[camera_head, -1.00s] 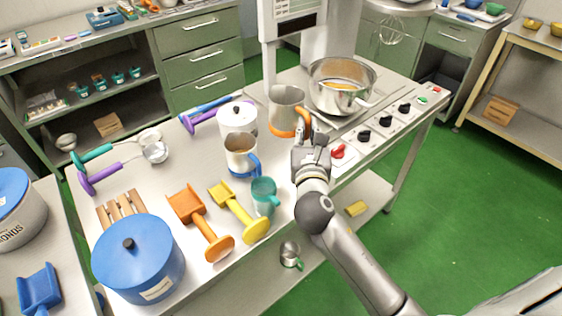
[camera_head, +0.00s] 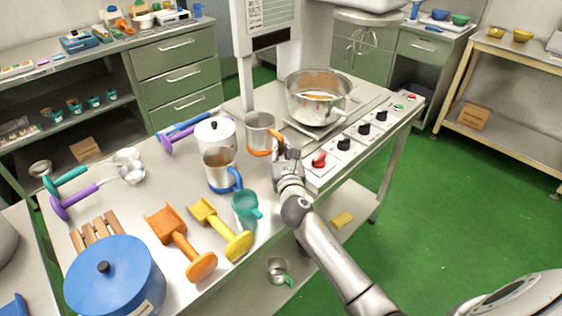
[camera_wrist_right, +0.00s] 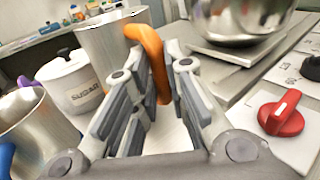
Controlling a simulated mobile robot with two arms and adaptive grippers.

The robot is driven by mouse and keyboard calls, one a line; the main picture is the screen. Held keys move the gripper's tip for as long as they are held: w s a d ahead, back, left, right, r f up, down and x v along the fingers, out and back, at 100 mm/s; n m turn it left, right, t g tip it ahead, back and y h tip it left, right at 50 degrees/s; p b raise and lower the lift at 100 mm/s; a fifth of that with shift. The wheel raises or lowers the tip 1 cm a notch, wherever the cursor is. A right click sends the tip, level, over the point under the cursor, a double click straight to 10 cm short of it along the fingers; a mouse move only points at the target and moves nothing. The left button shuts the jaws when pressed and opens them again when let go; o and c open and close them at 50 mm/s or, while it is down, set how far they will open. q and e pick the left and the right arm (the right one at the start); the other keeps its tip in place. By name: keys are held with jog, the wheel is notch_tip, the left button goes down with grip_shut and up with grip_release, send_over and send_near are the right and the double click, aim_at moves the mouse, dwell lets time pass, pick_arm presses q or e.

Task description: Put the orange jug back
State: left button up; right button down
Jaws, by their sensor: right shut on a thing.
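The orange jug (camera_head: 259,131) is a steel jug with an orange handle and base. It is upright beside the stove, right of the white sugar pot (camera_head: 215,134). My right gripper (camera_head: 278,152) is shut on its handle from the near right side. In the right wrist view the orange handle (camera_wrist_right: 152,52) runs between the fingers (camera_wrist_right: 155,75), with the steel body (camera_wrist_right: 103,38) beyond. The jug looks at or very near the worktop, but its underside is partly hidden, so contact is unclear. My left gripper is not in view.
A blue-handled jug (camera_head: 221,170) and a teal jug (camera_head: 246,206) stand nearer. A big steel pot (camera_head: 318,100) is on the stove behind right, with a red knob (camera_head: 319,160) in front. Yellow (camera_head: 222,228) and orange scoops (camera_head: 180,240) lie nearer left.

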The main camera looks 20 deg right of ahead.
jog(key=shift+w+d+f+b, duration=0.15)
jog(key=shift+w+f+b, duration=0.05)
jog(key=shift+w+f, duration=0.2)
jog(key=shift+w+d+f+b, duration=0.15)
jog(key=shift+w+f, duration=0.15)
jog(key=shift+f, duration=0.15)
notch_tip(320, 180, down, 3)
jog(key=shift+f+b, duration=0.1)
jog(key=shift+b, duration=0.55)
jog(key=c, duration=1.9)
grip_release()
jog(key=shift+f, duration=0.1)
jog(key=o, duration=0.4)
jog(key=shift+o, duration=0.2)
jog(key=shift+d, duration=0.1)
